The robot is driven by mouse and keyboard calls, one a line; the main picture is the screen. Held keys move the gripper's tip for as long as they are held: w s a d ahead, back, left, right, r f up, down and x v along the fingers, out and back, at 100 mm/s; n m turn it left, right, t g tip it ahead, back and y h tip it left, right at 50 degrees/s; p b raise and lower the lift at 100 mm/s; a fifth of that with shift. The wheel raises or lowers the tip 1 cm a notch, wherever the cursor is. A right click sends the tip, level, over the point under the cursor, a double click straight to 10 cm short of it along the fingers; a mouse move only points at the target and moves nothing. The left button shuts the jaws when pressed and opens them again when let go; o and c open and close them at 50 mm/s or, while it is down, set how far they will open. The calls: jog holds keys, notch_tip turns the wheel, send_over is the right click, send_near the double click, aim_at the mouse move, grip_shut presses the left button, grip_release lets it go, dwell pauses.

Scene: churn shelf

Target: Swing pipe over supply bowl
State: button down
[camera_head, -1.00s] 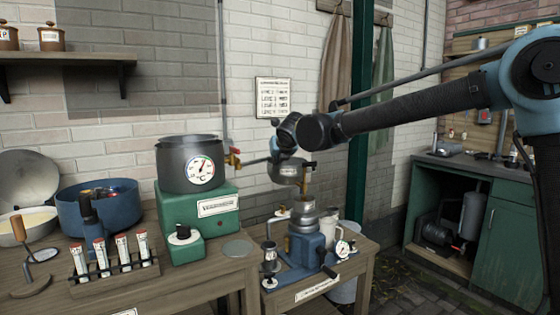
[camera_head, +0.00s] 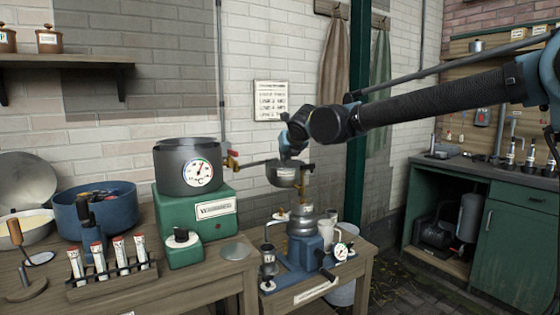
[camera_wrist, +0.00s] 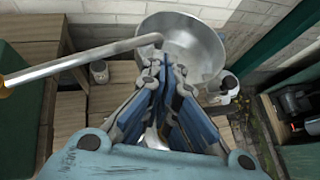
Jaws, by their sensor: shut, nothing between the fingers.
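The pipe (camera_head: 257,163) is a thin grey tube running right from the tap of the dark heated pot (camera_head: 187,167). In the wrist view the pipe (camera_wrist: 80,60) has a bent end that reaches over the near left rim of the supply bowl. The supply bowl (camera_head: 286,175) is a shallow metal bowl on top of the separator; its empty-looking inside shows in the wrist view (camera_wrist: 196,45). My gripper (camera_wrist: 172,72) is shut and empty, its fingertips just right of the pipe's end, at the bowl's near side. In the head view my gripper (camera_head: 290,153) is small and partly hidden; contact cannot be told.
The separator (camera_head: 304,250) stands on a low wooden stand with a white jug and gauge. A rack of labelled tubes (camera_head: 110,270) and a blue tub (camera_head: 97,212) stand on the left bench. A green post (camera_head: 357,150) rises behind my arm.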

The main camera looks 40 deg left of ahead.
jog(key=d+r, duration=0.4)
jog(key=d, duration=0.3)
jog(key=w+d+f+m+h, duration=0.25)
jog(key=w+d+m, duration=0.25)
jog(key=d, duration=0.6)
jog(key=w+d+f+m+h, duration=0.1)
jog(key=w+d+f+m, duration=0.2)
jog(key=w+d+m, duration=0.55)
jog(key=s+d+f+m+h, duration=0.15)
jog(key=d+f+m, duration=0.25)
jog(key=d, duration=0.8)
jog(key=d+f+m+h, duration=0.2)
jog(key=d+f+m, duration=0.15)
jog(key=d, duration=0.85)
jog(key=s+d+f+m+g+h, duration=0.1)
jog(key=s+d+f+m, duration=0.45)
jog(key=d, duration=0.35)
jog(key=s+d+f+m+g+h, duration=0.1)
jog(key=s+d+f+m+g, duration=0.1)
jog(key=s+d+f+m, duration=0.45)
jog(key=s+d+f+m+g, duration=0.2)
jog(key=s+d+f+m, duration=0.7)
jog(key=m, duration=0.3)
jog(key=shift+s+d+f+m, duration=0.2)
jog(key=shift+s+f+m, duration=0.2)
jog(key=shift+f, duration=0.05)
